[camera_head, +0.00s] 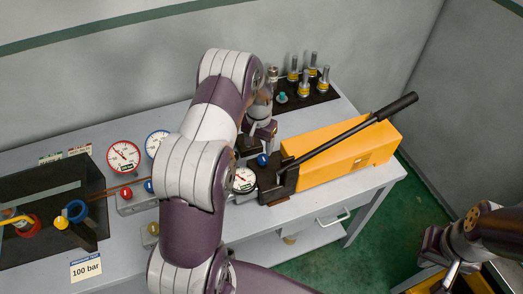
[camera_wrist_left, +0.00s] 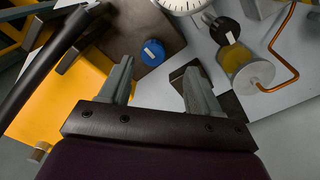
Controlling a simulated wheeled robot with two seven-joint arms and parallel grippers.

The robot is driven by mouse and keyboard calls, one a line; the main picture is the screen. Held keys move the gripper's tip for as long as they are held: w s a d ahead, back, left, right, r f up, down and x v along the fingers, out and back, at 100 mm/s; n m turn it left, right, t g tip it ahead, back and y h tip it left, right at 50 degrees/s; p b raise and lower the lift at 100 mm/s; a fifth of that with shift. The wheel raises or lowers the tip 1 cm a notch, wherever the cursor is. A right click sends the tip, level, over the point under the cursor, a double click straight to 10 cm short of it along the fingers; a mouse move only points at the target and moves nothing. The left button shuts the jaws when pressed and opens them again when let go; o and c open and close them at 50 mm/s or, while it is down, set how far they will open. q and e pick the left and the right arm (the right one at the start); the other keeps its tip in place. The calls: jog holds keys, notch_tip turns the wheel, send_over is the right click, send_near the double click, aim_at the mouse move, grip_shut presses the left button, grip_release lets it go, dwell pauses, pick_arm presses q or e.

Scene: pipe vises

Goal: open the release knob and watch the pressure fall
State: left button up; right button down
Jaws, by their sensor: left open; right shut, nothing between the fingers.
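A yellow hand pump (camera_head: 345,155) with a long black lever (camera_head: 350,133) stands on the grey bench. A blue knob (camera_head: 263,160) sits on its dark front block; it also shows in the left wrist view (camera_wrist_left: 153,52). A white pressure gauge (camera_head: 242,180) is beside the block, its needle partly hidden by my arm; only its lower edge (camera_wrist_left: 184,6) shows in the wrist view. My left gripper (camera_head: 256,145) is open above the block; its fingertips (camera_wrist_left: 157,68) are either side of the blue knob in the wrist view, apparently without touching. My right gripper (camera_head: 447,276) is shut and empty at lower right.
Two larger gauges, red-rimmed (camera_head: 123,156) and blue-rimmed (camera_head: 157,143), stand at the left. A dark tray (camera_head: 309,94) with several yellow-banded fittings is behind the pump. A 100 bar sign (camera_head: 86,268) is on the bench front. Copper tubing (camera_wrist_left: 283,40) is near my left gripper.

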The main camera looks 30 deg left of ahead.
aim_at(263, 157)
pick_arm(q)
jog(key=f, duration=0.1)
jog(key=w+d+f+p, duration=0.1)
jog(key=f, duration=0.3)
jog(key=shift+w+d, duration=0.15)
jog(key=shift+d, duration=0.1)
jog(key=shift+f, duration=0.3)
jog(key=shift+s+a+f, duration=0.15)
jog(key=shift+s+a, duration=0.3)
jog(key=shift+w+d, duration=0.1)
jog(key=shift+c, duration=0.9)
jog(key=shift+w+d, duration=0.1)
jog(key=shift+d, duration=0.05)
jog(key=c, duration=0.9)
jog(key=shift+o, duration=0.2)
pick_arm(e)
jog(key=shift+w+d+r, duration=0.2)
jog(key=shift+d+r, duration=0.05)
jog(key=shift+r, duration=0.2)
jog(key=shift+w+d+r, duration=0.2)
jog(key=shift+d+r, duration=0.05)
jog(key=shift+r, duration=0.2)
